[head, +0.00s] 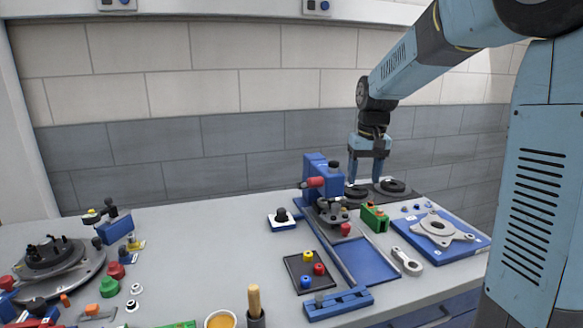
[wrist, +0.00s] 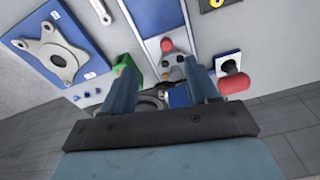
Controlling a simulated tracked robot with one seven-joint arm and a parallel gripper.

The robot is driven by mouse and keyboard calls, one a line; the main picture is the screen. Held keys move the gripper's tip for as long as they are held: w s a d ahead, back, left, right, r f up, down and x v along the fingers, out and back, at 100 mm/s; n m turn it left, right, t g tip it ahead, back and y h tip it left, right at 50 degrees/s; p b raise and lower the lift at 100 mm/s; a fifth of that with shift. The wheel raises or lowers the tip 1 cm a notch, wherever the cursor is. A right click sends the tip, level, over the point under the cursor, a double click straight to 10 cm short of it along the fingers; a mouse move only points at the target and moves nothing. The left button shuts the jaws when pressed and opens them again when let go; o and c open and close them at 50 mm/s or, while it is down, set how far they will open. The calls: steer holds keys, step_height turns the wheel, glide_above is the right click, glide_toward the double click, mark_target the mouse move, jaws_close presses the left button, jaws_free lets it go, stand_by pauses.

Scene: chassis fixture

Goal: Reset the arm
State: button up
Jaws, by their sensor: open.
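My gripper (head: 364,171) hangs from my blue arm at the right, pointing down over the back of the bench, behind the blue press fixture (head: 317,182). Its two blue fingers are apart with nothing seen held between them. In the wrist view the fingers of my gripper (wrist: 170,72) stand apart. Beyond them lie part of the blue fixture, a red knob (wrist: 235,82) and a green block (wrist: 128,76). Two dark round pieces (head: 392,186) sit below the gripper on a dark mat; the fingertips are close to them, and I cannot tell the gap.
A blue plate with a grey flange (head: 437,229) lies at the right, with the green block (head: 375,217) beside it. A dark tray with coloured knobs (head: 297,286) stands in front. A round fixture (head: 50,258) and loose parts crowd the left. The back middle is fairly clear.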

steer(key=s+d+r+t, duration=0.1)
steer(key=s+t, duration=0.1)
steer(key=s, duration=1.2)
steer(key=s+d+r+m+t, duration=0.1)
steer(key=s+d+t, duration=0.1)
steer(key=s, duration=1.1)
steer(key=shift+s+r, duration=0.3)
steer(key=shift+s, duration=0.1)
